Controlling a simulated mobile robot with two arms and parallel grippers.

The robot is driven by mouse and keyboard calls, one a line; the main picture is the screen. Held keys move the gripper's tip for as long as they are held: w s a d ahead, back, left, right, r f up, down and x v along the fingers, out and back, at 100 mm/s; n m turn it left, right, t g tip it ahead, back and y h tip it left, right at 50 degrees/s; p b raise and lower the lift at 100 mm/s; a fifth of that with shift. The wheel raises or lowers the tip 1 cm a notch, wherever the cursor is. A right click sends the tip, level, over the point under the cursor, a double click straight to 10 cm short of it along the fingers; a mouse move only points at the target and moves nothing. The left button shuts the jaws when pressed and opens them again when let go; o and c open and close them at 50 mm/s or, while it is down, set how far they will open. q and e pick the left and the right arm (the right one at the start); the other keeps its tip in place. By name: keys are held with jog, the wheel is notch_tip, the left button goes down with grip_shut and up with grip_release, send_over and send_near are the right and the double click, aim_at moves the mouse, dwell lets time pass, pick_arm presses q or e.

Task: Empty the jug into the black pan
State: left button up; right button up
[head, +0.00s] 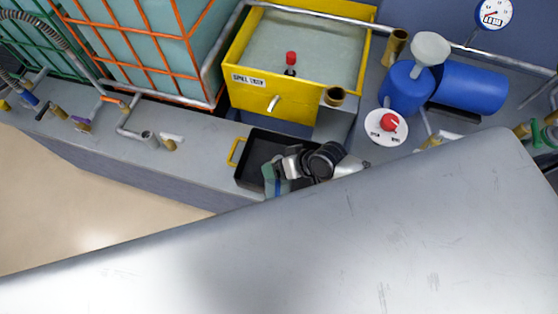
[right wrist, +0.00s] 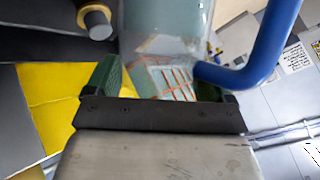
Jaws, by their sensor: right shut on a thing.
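The black pan (head: 258,150) sits on the grey ledge in front of the yellow tank, with a yellow handle (head: 235,151) at its left. My right gripper (head: 283,170) is over the pan and shut on the jug. The jug (head: 269,177) is translucent, partly hidden by the gripper, and over the pan's front part. In the right wrist view the clear jug body (right wrist: 165,25) stands between the green finger pads of my gripper (right wrist: 158,80), with its blue handle (right wrist: 275,45) at the right. I cannot tell its tilt or how much liquid it holds. My left gripper is not in view.
Behind the pan stands an open yellow tank (head: 290,110) of liquid. A blue drum (head: 468,87), a white funnel (head: 430,48) and a red knob on a white disc (head: 385,138) are to the right. A caged tote (head: 130,50) and small fittings are left.

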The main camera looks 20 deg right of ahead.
jog(key=shift+w+d+f+m+g+y+b, duration=0.15)
jog(key=shift+w+f+m+g+y+b, duration=0.2)
jog(key=shift+g+b, duration=0.35)
jog(key=shift+w+f+b, duration=0.2)
jog(key=shift+f+b, duration=0.05)
jog(key=shift+b, duration=0.3)
jog(key=shift+w+d+f+m+g+y+b, duration=0.15)
jog(key=shift+w+f+m+g+y+b, duration=0.2)
jog(key=shift+f+g+b, duration=0.55)
jog(key=shift+w+d+f+m+g+y+b, duration=0.15)
jog(key=shift+w+m+g+b, duration=0.35)
jog(key=shift+b, duration=0.8)
dwell(1.2)
